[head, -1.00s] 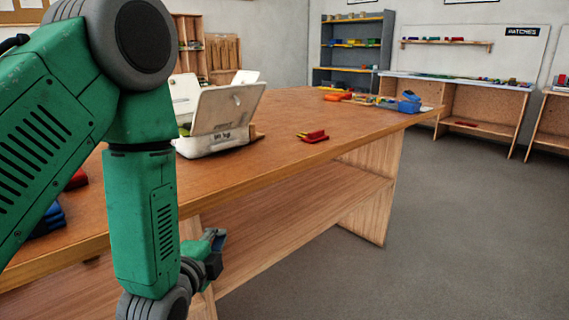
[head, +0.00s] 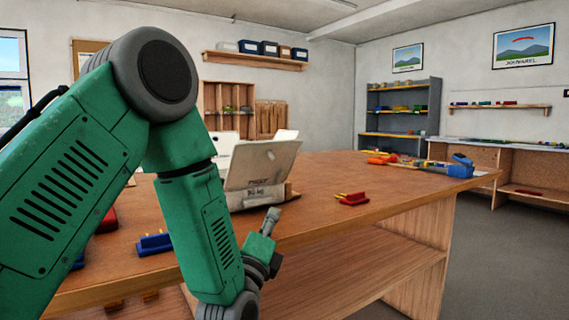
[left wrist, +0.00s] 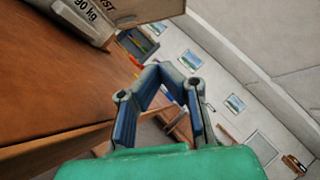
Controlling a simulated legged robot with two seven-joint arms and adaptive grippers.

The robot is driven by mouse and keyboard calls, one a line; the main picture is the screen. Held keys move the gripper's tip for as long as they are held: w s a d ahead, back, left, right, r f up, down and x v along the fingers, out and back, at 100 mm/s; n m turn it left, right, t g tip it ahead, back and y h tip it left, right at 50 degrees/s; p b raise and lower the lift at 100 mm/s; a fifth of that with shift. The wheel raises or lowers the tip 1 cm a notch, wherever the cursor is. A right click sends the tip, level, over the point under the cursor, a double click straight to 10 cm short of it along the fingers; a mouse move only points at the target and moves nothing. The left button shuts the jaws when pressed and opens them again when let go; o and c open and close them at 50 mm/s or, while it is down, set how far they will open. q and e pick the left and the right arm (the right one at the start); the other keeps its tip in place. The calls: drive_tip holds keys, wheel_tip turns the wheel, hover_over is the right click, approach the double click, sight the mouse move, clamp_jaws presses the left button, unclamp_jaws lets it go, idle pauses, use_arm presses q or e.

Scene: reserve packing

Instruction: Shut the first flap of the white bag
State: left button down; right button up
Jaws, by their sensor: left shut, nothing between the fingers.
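The white bag (head: 243,201) stands on the wooden table, left of the middle in the head view. It has stiff pale flaps standing up; the broad near flap (head: 268,160) carries dark print and leans outward. My left arm hides part of the bag's left side. The lower part of the bag also shows at the top left of the left wrist view (left wrist: 88,22), with "90 kg" on it. My left gripper (head: 272,215) is near the table's front edge, in front of the bag and apart from it. Its fingers (left wrist: 174,70) are shut and empty. My right gripper is out of view.
The table (head: 340,215) has a red block with yellow pieces (head: 353,199) right of the bag and a blue block (head: 155,243) to the left. A blue item (head: 461,167) and orange tools (head: 382,159) lie at the far right. The middle right of the tabletop is clear.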

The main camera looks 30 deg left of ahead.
use_arm(q)
drive_tip(key=b, duration=0.2)
approach(286, 159)
drive_tip(key=w, duration=0.5)
drive_tip(key=shift+w+a+r, duration=0.15)
drive_tip(key=shift+a+r, duration=0.1)
drive_tip(key=shift+r, duration=0.2)
drive_tip(key=shift+w+a+r, duration=0.15)
drive_tip(key=shift+a+r, duration=0.05)
drive_tip(key=shift+r, duration=0.2)
drive_tip(key=shift+w+a+r+b, duration=0.3)
drive_tip(key=shift+a+r, duration=0.1)
drive_tip(key=shift+a, duration=0.15)
drive_tip(key=shift+s, duration=0.1)
